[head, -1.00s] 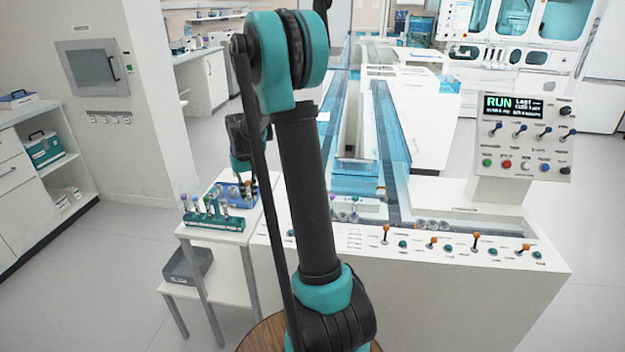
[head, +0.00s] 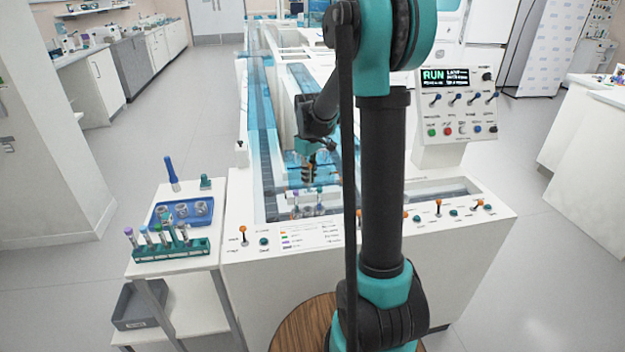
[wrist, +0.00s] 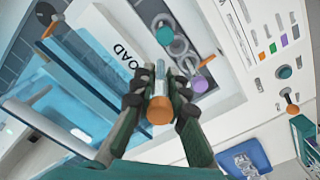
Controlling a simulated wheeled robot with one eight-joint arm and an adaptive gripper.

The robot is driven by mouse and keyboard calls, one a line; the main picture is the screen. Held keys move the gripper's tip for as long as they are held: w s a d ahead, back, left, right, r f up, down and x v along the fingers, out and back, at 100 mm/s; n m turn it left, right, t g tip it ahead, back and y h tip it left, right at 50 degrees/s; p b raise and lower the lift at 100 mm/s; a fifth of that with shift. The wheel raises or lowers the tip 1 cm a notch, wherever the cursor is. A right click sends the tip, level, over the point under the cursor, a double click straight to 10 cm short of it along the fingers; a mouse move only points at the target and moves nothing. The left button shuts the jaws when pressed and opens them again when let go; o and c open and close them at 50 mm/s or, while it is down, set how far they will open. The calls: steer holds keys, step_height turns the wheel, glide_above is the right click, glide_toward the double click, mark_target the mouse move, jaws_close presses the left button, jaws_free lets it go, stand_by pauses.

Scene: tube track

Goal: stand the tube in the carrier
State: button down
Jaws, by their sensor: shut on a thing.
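My gripper (wrist: 158,92) is shut on a clear tube (wrist: 160,76) with an orange cap (wrist: 160,109). In the head view my gripper (head: 310,168) is over the track's loading end, above the carrier (head: 306,211). In the wrist view the carrier's ring-shaped holders (wrist: 180,47) lie just beyond the held tube's far end. A teal-capped tube (wrist: 164,35) and a purple-capped tube (wrist: 200,84) stand at the carrier. The held tube appears apart from the carrier, but its lower end is hard to make out.
A side table at left holds a teal rack (head: 170,250) with several capped tubes and a blue tray (head: 158,216) with round holders. A blue-capped tube (head: 172,174) stands behind the tray. Orange and teal controls (head: 409,215) line the console front. Blue clear covers (head: 262,110) flank the track.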

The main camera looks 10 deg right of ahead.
mark_target(308, 191)
steer(key=shift+s+a+f+n, duration=0.15)
steer(key=shift+s+f+n, duration=0.4)
steer(key=shift+n, duration=0.6)
steer(key=shift+s+a+f+n, duration=0.2)
steer(key=shift+s+f+n, duration=0.4)
steer(key=shift+n, duration=0.6)
steer(key=shift+s+a+f+n, duration=0.15)
steer(key=shift+s+f+n, duration=0.2)
steer(key=shift+f+n, duration=0.6)
steer(key=shift+f, duration=1.2)
steer(key=c, duration=1.4)
jaws_free()
steer(key=shift+c, duration=0.2)
steer(key=shift+r, duration=0.1)
step_height(308, 191, up, 12)
